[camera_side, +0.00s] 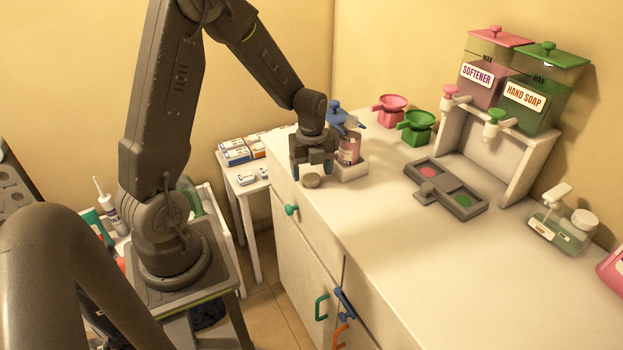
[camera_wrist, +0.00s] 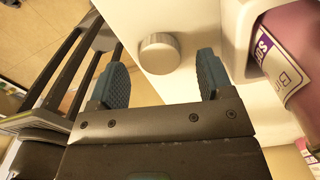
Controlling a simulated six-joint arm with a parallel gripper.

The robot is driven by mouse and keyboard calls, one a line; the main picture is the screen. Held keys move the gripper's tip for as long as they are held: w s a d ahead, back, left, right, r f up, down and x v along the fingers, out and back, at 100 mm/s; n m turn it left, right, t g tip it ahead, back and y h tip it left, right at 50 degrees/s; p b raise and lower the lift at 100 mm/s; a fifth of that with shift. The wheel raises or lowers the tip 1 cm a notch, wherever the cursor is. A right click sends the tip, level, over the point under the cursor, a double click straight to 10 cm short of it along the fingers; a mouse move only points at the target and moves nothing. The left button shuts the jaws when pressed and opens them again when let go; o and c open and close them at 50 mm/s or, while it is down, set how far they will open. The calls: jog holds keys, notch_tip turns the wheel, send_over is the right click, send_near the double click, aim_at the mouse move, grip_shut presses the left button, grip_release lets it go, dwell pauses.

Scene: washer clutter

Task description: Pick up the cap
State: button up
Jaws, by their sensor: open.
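The cap (camera_side: 311,180) is a small grey round disc lying on the white counter near its left edge. In the wrist view the cap (camera_wrist: 160,53) lies on the white surface just beyond the fingertips, roughly midway between them. My gripper (camera_side: 314,170) is above and behind the cap in the side view, pointing down. In the wrist view my gripper (camera_wrist: 162,72) has its two blue-grey fingers wide apart with nothing between them. I cannot tell the exact height of the fingertips over the counter.
The front counter is clear.

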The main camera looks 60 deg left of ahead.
jog(key=shift+f, duration=0.9)
jog(key=shift+c, duration=0.2)
jog(key=c, duration=1)
jog(key=shift+o, duration=0.2)
jog(key=shift+r, duration=0.1)
